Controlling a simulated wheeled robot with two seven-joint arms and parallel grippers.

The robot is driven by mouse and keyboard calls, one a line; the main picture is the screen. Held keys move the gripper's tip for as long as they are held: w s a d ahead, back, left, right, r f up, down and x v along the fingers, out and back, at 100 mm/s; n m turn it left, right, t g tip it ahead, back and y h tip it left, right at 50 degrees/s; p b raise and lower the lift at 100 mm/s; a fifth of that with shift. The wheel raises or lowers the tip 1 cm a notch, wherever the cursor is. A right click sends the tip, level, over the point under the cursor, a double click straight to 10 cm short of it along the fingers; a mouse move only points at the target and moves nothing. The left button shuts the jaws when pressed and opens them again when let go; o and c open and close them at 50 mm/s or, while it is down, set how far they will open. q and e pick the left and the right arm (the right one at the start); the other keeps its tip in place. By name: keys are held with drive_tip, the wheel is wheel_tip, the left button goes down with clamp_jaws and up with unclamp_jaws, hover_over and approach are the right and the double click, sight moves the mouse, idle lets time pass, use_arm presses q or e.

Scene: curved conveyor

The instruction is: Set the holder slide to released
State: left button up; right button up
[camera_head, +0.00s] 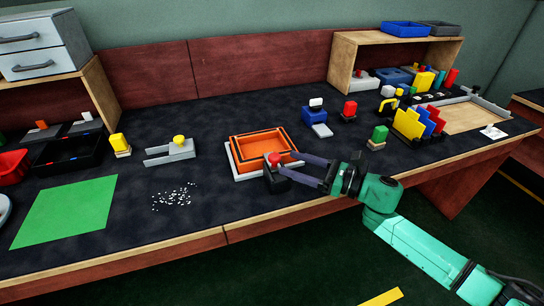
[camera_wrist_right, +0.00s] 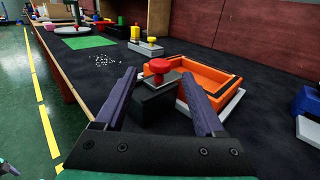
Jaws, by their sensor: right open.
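An orange tray (camera_head: 262,143) sits on a pale grey base near the table's front edge. A dark block with a red knob (camera_head: 273,159) stands at the tray's near corner; it looks like the holder slide, though no label shows. In the right wrist view the red knob (camera_wrist_right: 158,66) tops the dark block (camera_wrist_right: 157,97), beside the orange tray (camera_wrist_right: 198,80). My right gripper (camera_head: 289,165) is open, its two purple fingers pointing at the block. In the wrist view the block shows between the fingers; I cannot tell whether they touch it. My left gripper is out of view.
Left of the tray are a grey bracket with a yellow knob (camera_head: 179,141), scattered white bits (camera_head: 173,198) and a green mat (camera_head: 66,208). A blue block (camera_head: 314,116) and a red-topped piece (camera_head: 349,109) stand behind. Coloured upright plates (camera_head: 412,124) are at right.

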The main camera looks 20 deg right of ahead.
sight(280, 159)
drive_tip(key=x, duration=0.6)
drive_tip(key=shift+p, duration=0.4)
clamp_jaws()
idle(0.9)
